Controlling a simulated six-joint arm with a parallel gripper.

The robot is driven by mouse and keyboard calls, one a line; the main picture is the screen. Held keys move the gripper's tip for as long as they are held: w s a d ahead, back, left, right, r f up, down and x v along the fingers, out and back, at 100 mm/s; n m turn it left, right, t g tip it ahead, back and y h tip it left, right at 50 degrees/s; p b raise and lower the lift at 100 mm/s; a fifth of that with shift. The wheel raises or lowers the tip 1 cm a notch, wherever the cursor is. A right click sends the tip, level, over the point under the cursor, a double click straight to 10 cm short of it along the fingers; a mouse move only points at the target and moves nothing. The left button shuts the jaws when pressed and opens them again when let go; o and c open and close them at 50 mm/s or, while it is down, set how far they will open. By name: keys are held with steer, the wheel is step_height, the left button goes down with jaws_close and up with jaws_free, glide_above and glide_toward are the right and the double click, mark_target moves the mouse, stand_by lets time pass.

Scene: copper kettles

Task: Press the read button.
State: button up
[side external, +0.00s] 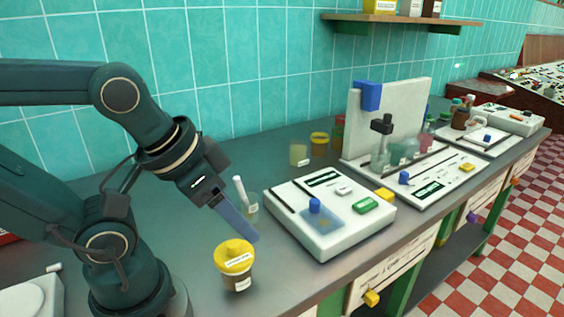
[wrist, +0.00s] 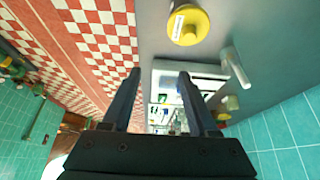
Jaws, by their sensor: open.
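A white instrument box (side external: 283,217) stands on the grey bench. Its top has a blue knob (side external: 314,206) over a bluish window, a small white button (side external: 344,190), a green labelled block (side external: 366,207) and dark strips. The lettering is too small to read, so I cannot tell which part is the read button. My gripper (side external: 254,236) is open and empty, tilted down, left of the box and apart from it. In the wrist view, my gripper (wrist: 160,73) has its fingers apart, with the white box (wrist: 172,65) beyond, partly hidden by the fingers.
A yellow-lidded jar (side external: 236,258) stands close to my fingertips, near the bench's front. A small pot with a white stick (side external: 240,187) stands behind the gripper. A second white station (side external: 440,170) with glassware lies to the right. Bare bench (side external: 225,170) shows behind.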

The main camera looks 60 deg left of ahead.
stand_by(0.4)
jaws_close()
stand_by(1.6)
